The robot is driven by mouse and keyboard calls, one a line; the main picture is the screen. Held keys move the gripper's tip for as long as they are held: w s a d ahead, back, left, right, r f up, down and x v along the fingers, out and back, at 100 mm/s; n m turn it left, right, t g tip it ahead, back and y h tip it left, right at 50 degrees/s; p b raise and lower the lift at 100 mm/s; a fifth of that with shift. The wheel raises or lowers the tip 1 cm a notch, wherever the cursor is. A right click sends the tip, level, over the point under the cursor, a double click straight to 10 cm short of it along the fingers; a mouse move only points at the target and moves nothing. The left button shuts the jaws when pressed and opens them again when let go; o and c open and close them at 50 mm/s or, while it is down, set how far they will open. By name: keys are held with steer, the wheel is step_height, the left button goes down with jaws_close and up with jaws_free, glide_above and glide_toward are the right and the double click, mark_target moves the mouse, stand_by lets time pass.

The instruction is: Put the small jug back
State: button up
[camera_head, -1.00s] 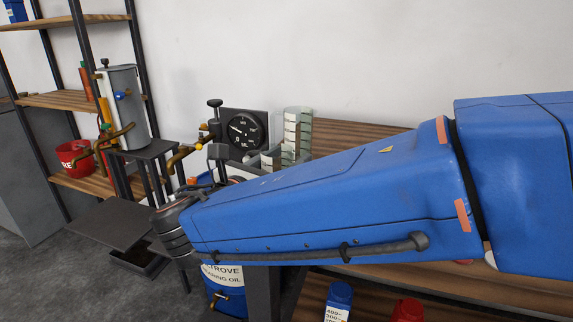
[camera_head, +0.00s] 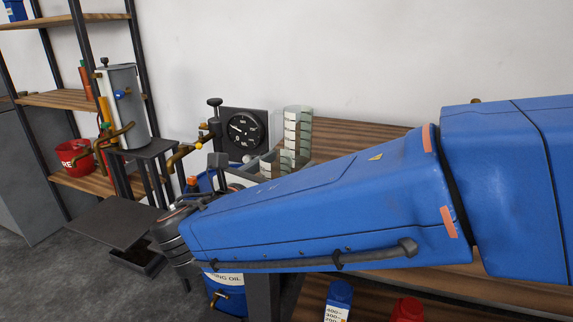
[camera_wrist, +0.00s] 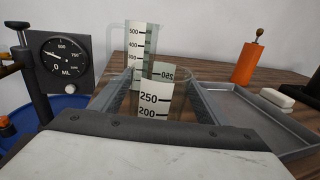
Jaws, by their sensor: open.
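The small jug (camera_wrist: 152,101) is clear, with a white scale label marked 250 and 200, and is central in the wrist view. A second 250 label shows reversed behind its front label. A taller clear jug (camera_wrist: 138,42) marked 500 stands just behind it. My gripper (camera_wrist: 153,78) is open, with a grey finger on each side of the small jug; I cannot tell if they touch it. The jug's base is hidden by my gripper's dark front bar.
A round dial gauge (camera_wrist: 63,62) marked ML is close on the left. A blue drum (camera_head: 228,292) stands below my arm. Shelves (camera_head: 60,100) are at far left.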

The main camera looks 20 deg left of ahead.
steer(key=v, duration=1.7)
steer(key=shift+a, duration=0.2)
steer(key=shift+s+f, duration=0.1)
